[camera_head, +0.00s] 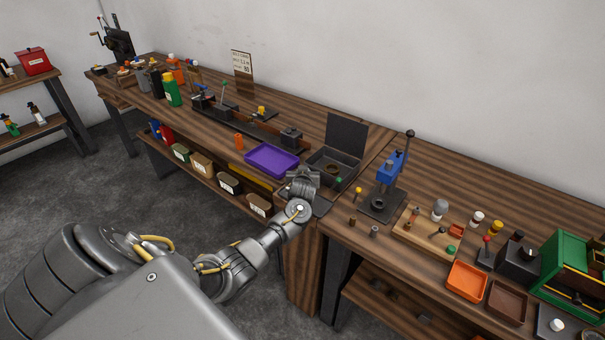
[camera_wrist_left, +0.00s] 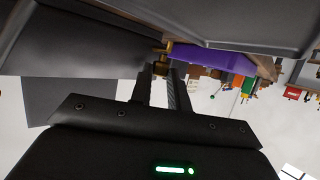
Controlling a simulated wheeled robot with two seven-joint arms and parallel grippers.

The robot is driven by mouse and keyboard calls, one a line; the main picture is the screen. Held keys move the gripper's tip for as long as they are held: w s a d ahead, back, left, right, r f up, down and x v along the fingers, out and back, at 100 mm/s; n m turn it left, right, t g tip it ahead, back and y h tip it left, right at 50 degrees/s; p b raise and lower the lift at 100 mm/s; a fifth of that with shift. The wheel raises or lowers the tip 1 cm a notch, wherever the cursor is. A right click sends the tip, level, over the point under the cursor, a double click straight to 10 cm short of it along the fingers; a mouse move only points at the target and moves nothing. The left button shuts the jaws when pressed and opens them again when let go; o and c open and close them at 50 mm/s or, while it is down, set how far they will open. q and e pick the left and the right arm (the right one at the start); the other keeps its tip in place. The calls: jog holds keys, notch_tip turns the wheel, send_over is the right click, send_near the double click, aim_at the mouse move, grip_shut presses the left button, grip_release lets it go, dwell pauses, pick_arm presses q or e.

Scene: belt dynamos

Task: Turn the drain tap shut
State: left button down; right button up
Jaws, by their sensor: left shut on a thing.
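The drain tap shows in the left wrist view as a small brass-coloured piece (camera_wrist_left: 162,66) at the wall of a dark metal tank (camera_wrist_left: 85,45). In the head view the tank (camera_head: 350,172) is an open dark box with a raised lid (camera_head: 346,138). My left gripper (camera_head: 305,170) is at the tank's front left side, and its wrist hides the tap there. In the wrist view its fingers (camera_wrist_left: 163,75) are shut on the tap, one to each side. How far the tap is turned cannot be told. My right gripper is not in view.
A purple tray (camera_head: 271,159) lies close left of my left gripper. A blue-armed press (camera_head: 389,168) stands to the right, with small yellow-topped and dark pegs near it. Labelled bins (camera_head: 229,184) sit on the shelf below. The floor in front is clear.

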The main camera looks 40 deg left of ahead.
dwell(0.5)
pick_arm(q)
jog(key=c, duration=1.3)
grip_release()
jog(key=shift+y, duration=0.3)
jog(key=shift+d+r, duration=0.1)
